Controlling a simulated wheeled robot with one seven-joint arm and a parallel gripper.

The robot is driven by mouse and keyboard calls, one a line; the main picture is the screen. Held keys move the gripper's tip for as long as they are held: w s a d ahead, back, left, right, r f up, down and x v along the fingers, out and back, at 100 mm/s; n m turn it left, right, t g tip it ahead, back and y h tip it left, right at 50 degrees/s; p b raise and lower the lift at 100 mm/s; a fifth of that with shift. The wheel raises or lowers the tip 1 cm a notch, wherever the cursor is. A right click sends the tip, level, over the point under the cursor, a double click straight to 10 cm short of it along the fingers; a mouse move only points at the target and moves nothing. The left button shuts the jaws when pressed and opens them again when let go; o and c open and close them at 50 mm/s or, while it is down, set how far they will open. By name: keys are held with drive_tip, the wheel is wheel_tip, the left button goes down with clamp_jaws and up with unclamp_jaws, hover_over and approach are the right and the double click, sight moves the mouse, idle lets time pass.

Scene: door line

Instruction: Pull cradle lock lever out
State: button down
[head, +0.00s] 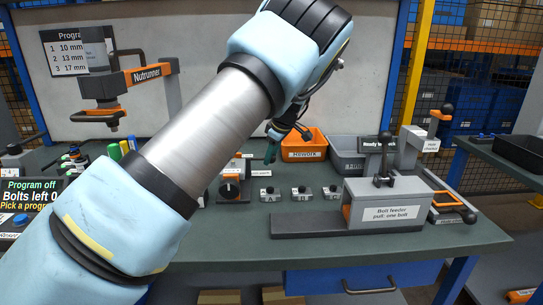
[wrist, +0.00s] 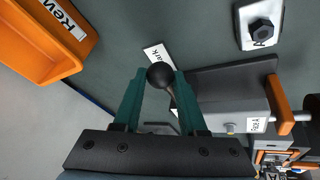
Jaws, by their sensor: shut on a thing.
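The lock lever shows in the wrist view as a black ball knob (wrist: 161,75) on a thin stem. My gripper (wrist: 160,80) has its two teal fingers closed on the knob, one on each side. The lever's lower end is hidden behind the right finger. The grey cradle (wrist: 215,88), with an orange bar and a "Face A" label, lies just right of the fingers. In the head view my gripper (head: 272,152) is small and points down behind the bench fittings; the lever cannot be made out there, and my arm covers part of the cradle area (head: 234,185).
An orange rework bin (head: 304,149) stands right of my gripper and shows close by in the wrist view (wrist: 45,45). The bolt feeder (head: 388,205) fills the front right of the bench. Small bolt blocks (head: 302,193) stand between. The nutrunner (head: 140,78) hangs at left.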

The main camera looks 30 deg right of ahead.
idle(0.8)
drive_tip(key=shift+s+d+p, duration=0.2)
drive_tip(key=shift+s+d, duration=0.15)
drive_tip(key=shift+d, duration=0.35)
drive_tip(key=shift+s+d+p, duration=0.2)
drive_tip(key=shift+s+d, duration=0.15)
drive_tip(key=shift+d, duration=0.3)
drive_tip(key=shift+c, duration=2.3)
unclamp_jaws()
drive_tip(key=b+v, duration=0.2)
drive_tip(key=v, duration=0.8)
drive_tip(key=shift+r, duration=0.4)
drive_tip(key=shift+s, duration=0.15)
drive_tip(key=shift+s, duration=0.1)
